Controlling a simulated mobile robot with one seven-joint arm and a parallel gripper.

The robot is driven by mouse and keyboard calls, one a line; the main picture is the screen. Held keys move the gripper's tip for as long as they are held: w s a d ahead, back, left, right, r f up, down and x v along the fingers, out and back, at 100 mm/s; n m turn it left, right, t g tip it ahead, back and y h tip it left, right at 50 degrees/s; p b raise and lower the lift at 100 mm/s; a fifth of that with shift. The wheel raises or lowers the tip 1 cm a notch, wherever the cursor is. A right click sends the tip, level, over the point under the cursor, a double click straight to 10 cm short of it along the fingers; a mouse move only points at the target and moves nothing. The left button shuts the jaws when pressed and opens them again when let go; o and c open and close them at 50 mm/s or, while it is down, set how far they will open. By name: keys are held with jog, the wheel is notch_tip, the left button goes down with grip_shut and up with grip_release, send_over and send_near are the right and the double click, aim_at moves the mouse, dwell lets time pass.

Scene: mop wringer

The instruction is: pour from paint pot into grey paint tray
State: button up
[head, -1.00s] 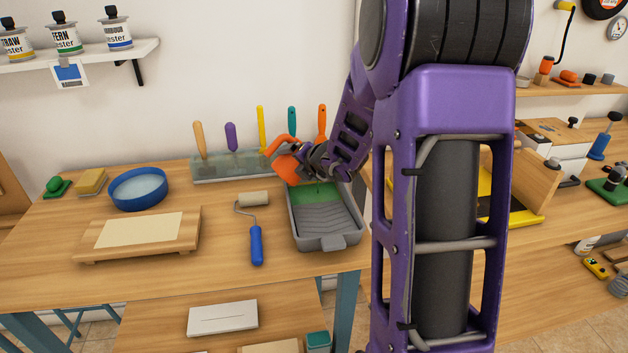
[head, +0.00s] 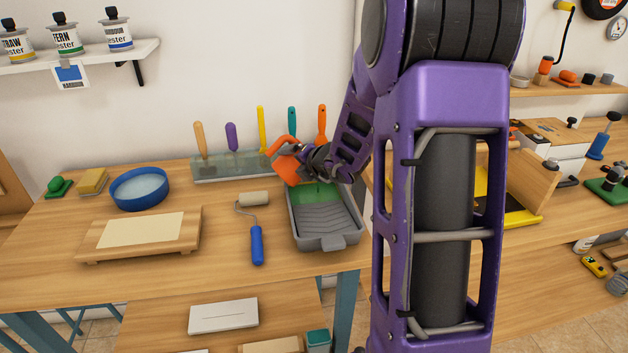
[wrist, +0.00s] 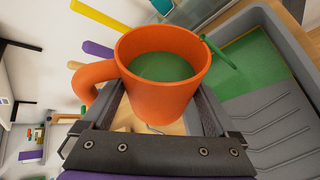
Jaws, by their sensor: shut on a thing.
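The orange paint pot (head: 286,166) is held tilted above the far end of the grey paint tray (head: 325,238). In the wrist view the pot (wrist: 165,98) has green paint inside, and a green stream leaves its rim on the right. Green paint lies in the deep end of the tray (wrist: 282,125); its ribbed slope is bare grey. My gripper (head: 308,160) is shut on the pot, with its fingers on either side of the pot's body in the wrist view (wrist: 160,118). The paint level in the tray is partly hidden by my arm in the head view.
A paint roller (head: 256,230) with a blue handle lies left of the tray. Behind stands a rack (head: 235,168) of upright tools. A blue bowl (head: 139,190) and a wooden board (head: 100,243) are further left. Bare tabletop lies around the roller.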

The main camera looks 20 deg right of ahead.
jog(key=shift+d+r+m+y+p, duration=0.15)
jog(key=shift+r+m+y+p, duration=0.4)
jog(key=shift+p, duration=1.75)
dwell(1.5)
jog(key=shift+f, duration=0.15)
jog(key=f+b, duration=0.1)
jog(key=b, duration=0.2)
jog(key=shift+w+f, duration=0.1)
jog(key=shift+f, duration=0.1)
jog(key=shift+a+f+n+h+b, duration=0.2)
jog(key=shift+n+h+b, duration=0.25)
jog(key=shift+b, duration=0.55)
jog(key=b, duration=0.2)
jog(key=n+h+b, duration=0.1)
jog(key=b, duration=0.1)
jog(key=shift+a+r, duration=0.15)
jog(key=shift+r, duration=0.15)
jog(key=shift+a+r+n+h, duration=0.1)
jog(key=shift+a+n+h, duration=0.05)
jog(key=shift+n+h, duration=0.15)
jog(key=shift+r+p, duration=0.15)
jog(key=shift+p, duration=0.3)
